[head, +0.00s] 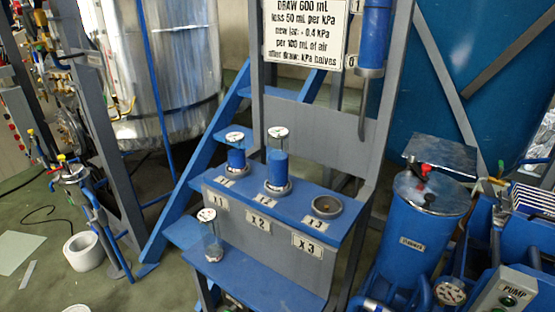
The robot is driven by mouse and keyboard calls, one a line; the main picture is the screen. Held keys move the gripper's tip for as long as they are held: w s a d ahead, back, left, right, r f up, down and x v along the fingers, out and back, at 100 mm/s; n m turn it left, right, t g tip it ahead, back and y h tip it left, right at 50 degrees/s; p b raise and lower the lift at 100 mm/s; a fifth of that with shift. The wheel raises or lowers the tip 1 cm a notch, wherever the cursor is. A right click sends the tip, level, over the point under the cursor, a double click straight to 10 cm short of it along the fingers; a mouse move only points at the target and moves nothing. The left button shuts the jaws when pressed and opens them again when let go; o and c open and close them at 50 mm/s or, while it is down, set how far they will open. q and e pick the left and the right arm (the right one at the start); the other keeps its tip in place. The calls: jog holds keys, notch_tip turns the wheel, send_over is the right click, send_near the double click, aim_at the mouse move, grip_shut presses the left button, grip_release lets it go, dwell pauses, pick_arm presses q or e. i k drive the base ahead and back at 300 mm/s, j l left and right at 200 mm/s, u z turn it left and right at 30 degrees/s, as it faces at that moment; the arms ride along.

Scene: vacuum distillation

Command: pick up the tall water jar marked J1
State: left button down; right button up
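Two jars with blue contents and round dial tops stand on the blue upper shelf (300,202). The left jar (236,158) is smaller, and the middle jar (277,165) is larger and sits in a round seat. A clear, empty-looking jar (213,243) with a dial top stands on the lower left step. I cannot read a J1 mark on any jar, so I cannot tell which is J1. Neither of my grippers is in view.
An empty round seat (327,205) is at the shelf's right end, above the X3 plate (308,245). A sign (306,30) and a blue cylinder (375,35) are above. A blue tank (420,230) stands at right. The lower shelf (260,285) is mostly clear.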

aim_at(278, 137)
jog(key=i+j+z, duration=0.2)
jog(key=j+z, duration=0.2)
jog(key=i+j+z, duration=0.15)
jog(key=j+z, duration=0.15)
jog(key=z, duration=0.15)
